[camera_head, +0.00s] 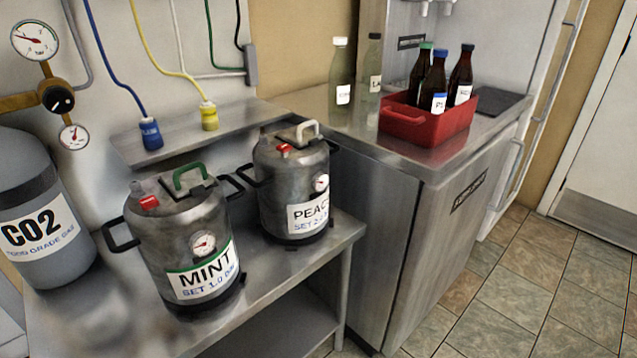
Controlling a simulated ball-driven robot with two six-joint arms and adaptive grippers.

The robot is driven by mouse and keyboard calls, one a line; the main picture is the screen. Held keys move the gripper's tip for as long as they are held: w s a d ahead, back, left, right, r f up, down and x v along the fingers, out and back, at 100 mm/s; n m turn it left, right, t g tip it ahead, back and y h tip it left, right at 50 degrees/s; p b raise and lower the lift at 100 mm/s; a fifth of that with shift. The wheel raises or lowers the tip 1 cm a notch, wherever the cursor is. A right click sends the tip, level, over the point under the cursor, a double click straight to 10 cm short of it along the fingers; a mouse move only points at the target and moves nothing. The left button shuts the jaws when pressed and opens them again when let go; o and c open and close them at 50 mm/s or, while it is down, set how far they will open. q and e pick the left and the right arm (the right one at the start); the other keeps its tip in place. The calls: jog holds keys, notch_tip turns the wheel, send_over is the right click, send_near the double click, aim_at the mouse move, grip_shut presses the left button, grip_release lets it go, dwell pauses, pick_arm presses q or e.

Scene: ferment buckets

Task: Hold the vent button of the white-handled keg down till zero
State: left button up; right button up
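The white-handled keg (290,185) stands upright on the steel bench, labelled PEAC… and SET 2.… with the rest hard to read. Its white handle (307,129) is on the lid, and a red button (284,148) sits left of the handle. A small round gauge (321,182) is on its upper right side; the needle is too small to read. A second keg (183,240) with a green handle, a red button and a MINT label stands in front and to the left. Neither of my grippers is in view.
A CO2 cylinder (40,215) with gauges stands at the left. Blue (151,134) and yellow (209,116) hose connectors rest on a shelf (125,151) behind the kegs. A red crate (420,127) of bottles stands on the counter at right. The bench's front left is bare.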

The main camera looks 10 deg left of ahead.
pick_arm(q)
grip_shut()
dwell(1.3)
